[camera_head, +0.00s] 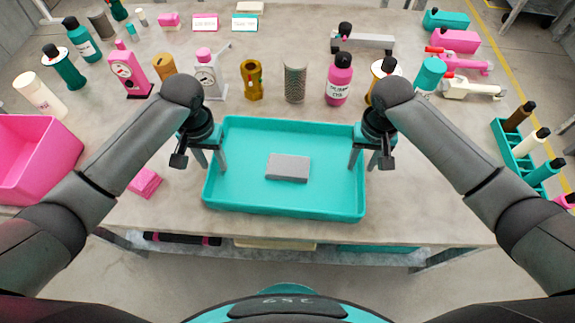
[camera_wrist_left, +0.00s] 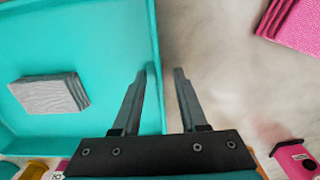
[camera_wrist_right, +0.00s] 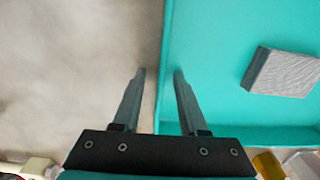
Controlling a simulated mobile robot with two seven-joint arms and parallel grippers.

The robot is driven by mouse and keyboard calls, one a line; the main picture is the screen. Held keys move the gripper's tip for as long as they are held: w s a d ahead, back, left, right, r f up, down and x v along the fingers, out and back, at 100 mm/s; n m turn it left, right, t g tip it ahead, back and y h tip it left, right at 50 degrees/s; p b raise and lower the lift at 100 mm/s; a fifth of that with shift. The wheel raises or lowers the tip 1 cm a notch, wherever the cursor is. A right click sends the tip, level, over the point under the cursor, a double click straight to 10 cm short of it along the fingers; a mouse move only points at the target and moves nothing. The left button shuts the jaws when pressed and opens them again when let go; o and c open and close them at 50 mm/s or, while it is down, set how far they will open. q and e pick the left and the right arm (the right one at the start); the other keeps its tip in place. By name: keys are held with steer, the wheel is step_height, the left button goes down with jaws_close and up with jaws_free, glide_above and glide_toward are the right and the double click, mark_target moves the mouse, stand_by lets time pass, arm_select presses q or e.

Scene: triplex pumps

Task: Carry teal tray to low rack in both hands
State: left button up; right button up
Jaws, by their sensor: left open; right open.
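The teal tray (camera_head: 240,200) lies flat on the table near its front edge, with a grey block (camera_head: 288,168) inside it. My left gripper (camera_head: 212,164) is open at the tray's left wall. In the left wrist view its fingers (camera_wrist_left: 162,72) stand one on each side of the tray rim (camera_wrist_left: 157,40), with a gap showing. My right gripper (camera_head: 363,164) is open at the right wall. In the right wrist view its fingers (camera_wrist_right: 158,72) likewise straddle the rim (camera_wrist_right: 164,35). I cannot tell which thing is the low rack.
A shelf under the table holds a black and pink item (camera_head: 182,239) and flat trays. A pink bin (camera_head: 40,160) stands at left, and pink pads (camera_head: 145,183) lie left of the tray. Bottles and pump parts line the back. A teal bottle holder (camera_head: 515,150) is at right.

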arm_select(q)
jaws_close()
arm_select(e)
jaws_close()
steer(key=shift+r, duration=0.1)
stand_by(1.0)
